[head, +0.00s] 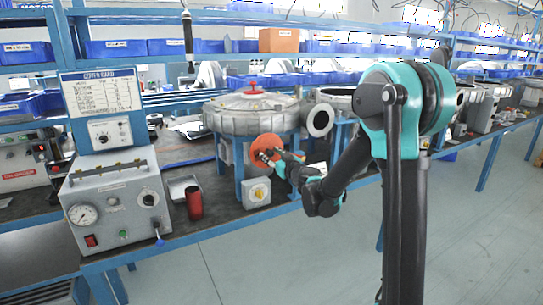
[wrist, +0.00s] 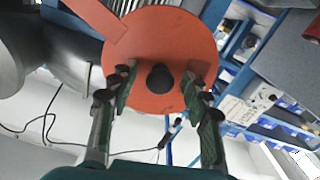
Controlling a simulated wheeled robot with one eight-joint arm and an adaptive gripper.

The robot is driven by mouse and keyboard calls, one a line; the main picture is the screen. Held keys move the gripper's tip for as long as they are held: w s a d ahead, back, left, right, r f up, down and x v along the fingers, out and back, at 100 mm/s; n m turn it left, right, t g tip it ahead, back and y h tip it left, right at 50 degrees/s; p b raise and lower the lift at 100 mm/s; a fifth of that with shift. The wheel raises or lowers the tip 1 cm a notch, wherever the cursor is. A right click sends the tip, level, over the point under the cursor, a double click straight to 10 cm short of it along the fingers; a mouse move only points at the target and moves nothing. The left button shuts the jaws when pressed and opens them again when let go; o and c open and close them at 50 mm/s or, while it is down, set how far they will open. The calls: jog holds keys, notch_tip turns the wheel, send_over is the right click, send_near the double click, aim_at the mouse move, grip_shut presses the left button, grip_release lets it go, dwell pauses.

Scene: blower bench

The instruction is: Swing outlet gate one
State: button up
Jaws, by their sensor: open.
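An orange-red round gate plate (head: 264,148) sits at the front of the large round grey blower housing (head: 250,112) on the bench. In the wrist view the orange disc (wrist: 150,35) fills the upper middle, with a dark round knob (wrist: 160,78) near its lower centre and a flat arm running to the upper left. My gripper (wrist: 158,92) is open, its two fingers on either side of the knob, with a gap on each side. In the head view my gripper (head: 280,158) is close to the disc, and parts of the disc are hidden behind it.
A grey control box with a gauge (head: 115,205) stands on the left of the bench, with a red cup (head: 194,203) beside it. A small box with a yellow switch (head: 257,191) is below the disc. More blower parts (head: 318,120) stand to the right. The floor in front is clear.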

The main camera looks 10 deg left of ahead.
grip_shut()
dwell(0.4)
jog(key=shift+w+r, duration=0.1)
jog(key=shift+r, duration=0.05)
